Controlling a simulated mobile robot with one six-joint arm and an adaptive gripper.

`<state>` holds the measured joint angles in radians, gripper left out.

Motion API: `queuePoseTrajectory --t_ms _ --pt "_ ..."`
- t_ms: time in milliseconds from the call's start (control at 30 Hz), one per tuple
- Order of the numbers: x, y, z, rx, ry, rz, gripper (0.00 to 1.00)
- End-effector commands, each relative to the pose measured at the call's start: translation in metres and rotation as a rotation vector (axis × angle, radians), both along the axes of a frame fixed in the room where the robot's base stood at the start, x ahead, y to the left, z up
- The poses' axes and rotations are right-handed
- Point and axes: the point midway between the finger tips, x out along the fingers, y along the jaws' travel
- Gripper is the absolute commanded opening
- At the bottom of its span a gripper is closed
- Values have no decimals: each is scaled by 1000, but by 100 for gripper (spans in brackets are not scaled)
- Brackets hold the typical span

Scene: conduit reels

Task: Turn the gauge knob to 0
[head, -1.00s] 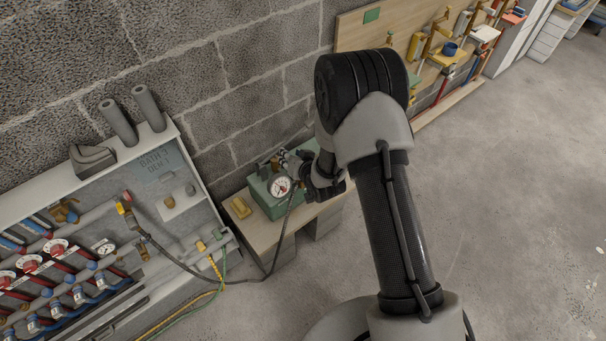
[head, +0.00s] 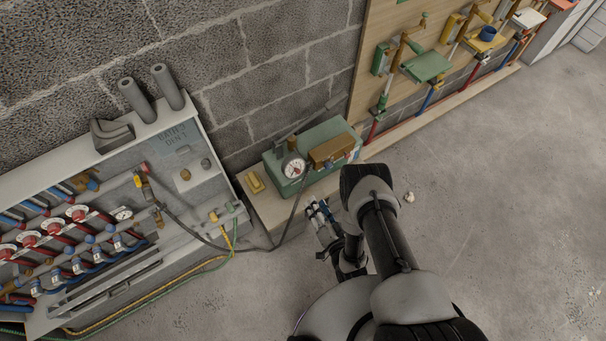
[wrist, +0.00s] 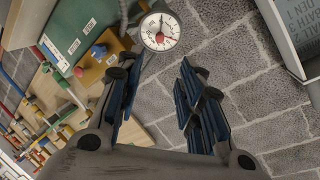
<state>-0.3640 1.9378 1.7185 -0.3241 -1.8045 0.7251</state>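A round white dial gauge (head: 294,168) stands at the front of a green box (head: 336,128) on a small wooden bench. In the wrist view the gauge (wrist: 160,31) shows a dark needle and a red mark, beyond my fingertips. A brown block (head: 333,150) is on the box; in the wrist view it carries a blue knob (wrist: 99,51) and a red knob (wrist: 81,72). I cannot tell which knob belongs to the gauge, and the needle's reading is too small to tell. My gripper (head: 318,212) is open and empty, in front of the bench, apart from the box and gauge.
A dark hose (head: 210,241) runs from the gauge toward the pipe panel (head: 178,133) at left, which holds several red-handled valves. A yellow block (head: 255,182) sits on the bench. A wooden tool board (head: 440,28) leans at upper right. The floor at right is mostly clear.

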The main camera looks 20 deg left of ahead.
Motion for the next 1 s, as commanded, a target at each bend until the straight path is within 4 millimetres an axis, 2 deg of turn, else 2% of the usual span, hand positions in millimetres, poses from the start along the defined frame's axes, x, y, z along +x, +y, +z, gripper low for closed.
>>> queuePoseTrajectory --t_ms 600,800,1000 --pt "97 80 -33 2 -3 1 34" --pt "114 94 -39 0 -2 0 34" --pt "118 98 -39 -1 0 -1 34"
